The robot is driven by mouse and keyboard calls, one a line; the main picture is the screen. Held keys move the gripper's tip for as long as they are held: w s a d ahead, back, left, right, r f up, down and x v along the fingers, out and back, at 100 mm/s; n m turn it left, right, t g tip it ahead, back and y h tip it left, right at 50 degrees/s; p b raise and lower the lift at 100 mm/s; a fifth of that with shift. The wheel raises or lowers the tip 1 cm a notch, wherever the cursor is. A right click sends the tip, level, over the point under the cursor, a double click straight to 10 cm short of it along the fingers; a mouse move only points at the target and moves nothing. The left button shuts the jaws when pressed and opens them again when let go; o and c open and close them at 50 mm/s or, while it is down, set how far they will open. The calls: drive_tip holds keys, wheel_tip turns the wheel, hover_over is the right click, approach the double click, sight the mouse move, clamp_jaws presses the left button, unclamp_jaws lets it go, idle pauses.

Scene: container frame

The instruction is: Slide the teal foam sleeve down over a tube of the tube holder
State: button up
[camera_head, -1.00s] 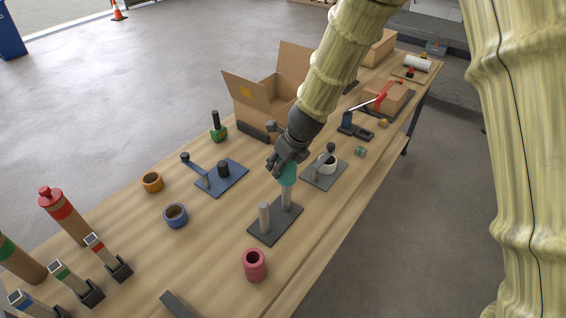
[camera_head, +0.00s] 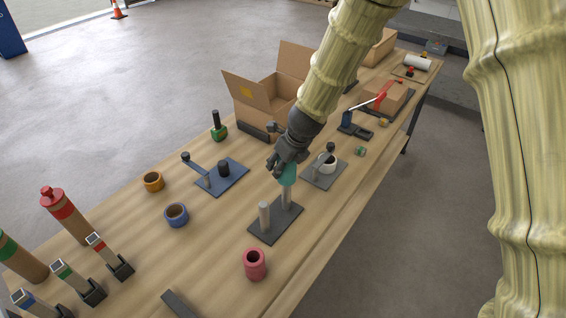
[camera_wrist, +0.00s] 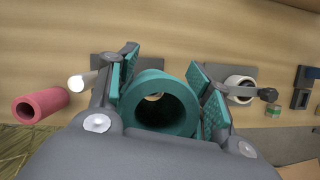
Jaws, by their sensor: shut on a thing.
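The teal foam sleeve (camera_head: 288,174) is held in my gripper (camera_head: 277,166), which is shut on it. The tube holder (camera_head: 266,230) is a dark plate with two upright pale tubes. The sleeve is at the top of the far tube (camera_head: 286,196), whose lower part shows bare below it. The near tube (camera_head: 264,216) is bare. In the wrist view the sleeve (camera_wrist: 159,104) sits between the teal-padded fingers, and a pale tube end shows through its bore. How far the sleeve reaches over the tube is hidden by my gripper.
A pink sleeve (camera_head: 255,264) stands in front of the holder. Blue (camera_head: 176,215) and orange (camera_head: 152,181) rings stand to the left. A blue plate with posts (camera_head: 222,178) and a grey plate with a white roll (camera_head: 324,174) flank the gripper. An open cardboard box (camera_head: 262,98) is behind.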

drive_tip(key=shift+f+b, duration=2.25)
drive_tip(key=shift+f, duration=2.3)
idle(3.5)
